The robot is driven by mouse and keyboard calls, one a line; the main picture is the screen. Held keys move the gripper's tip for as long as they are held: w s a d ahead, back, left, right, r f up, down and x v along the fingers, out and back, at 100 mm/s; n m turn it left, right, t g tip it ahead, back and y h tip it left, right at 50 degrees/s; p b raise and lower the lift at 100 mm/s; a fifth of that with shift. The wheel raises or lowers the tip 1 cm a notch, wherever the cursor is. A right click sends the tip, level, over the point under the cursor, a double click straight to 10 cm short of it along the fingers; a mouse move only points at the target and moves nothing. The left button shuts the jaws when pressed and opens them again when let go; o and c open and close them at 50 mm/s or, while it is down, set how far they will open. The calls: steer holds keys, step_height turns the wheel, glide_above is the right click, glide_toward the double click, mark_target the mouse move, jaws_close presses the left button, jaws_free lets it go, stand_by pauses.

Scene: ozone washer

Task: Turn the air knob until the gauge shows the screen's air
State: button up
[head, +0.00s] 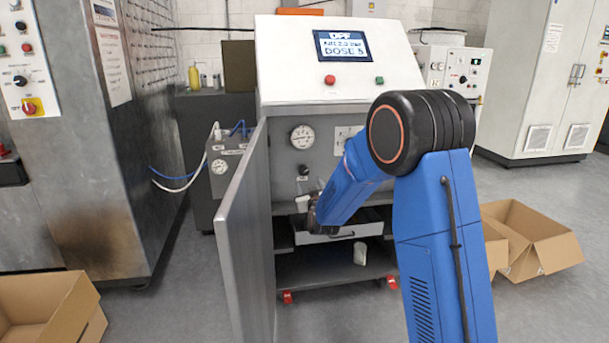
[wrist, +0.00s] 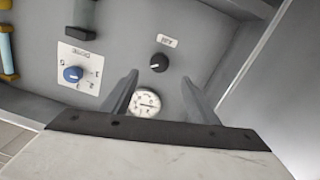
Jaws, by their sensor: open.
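The air knob (wrist: 159,62) is small, round and black, under a small label on the grey panel. In the head view the knob (head: 304,170) sits below the round white gauge (head: 302,137). The gauge (wrist: 146,103) also shows between my fingers in the wrist view; its reading is too small to tell. The screen (head: 342,46) shows a blurred air line, perhaps 2.0 bar, above "DOSE 5". My gripper (wrist: 160,78) is open and empty, its fingertips either side of the line to the knob, apparently short of it. In the head view it is partly hidden near the drawer.
A blue knob (wrist: 74,74) on a white plate is beside the air knob. The open cabinet door (head: 243,235) stands left of my arm. A drawer (head: 340,233) and a shelf with a white cup (head: 360,253) are below. Cardboard boxes (head: 545,238) lie at right.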

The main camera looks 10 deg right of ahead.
mark_target(304, 172)
steer(key=w, duration=1.1)
steer(key=shift+d, duration=0.2)
steer(key=c, duration=1)
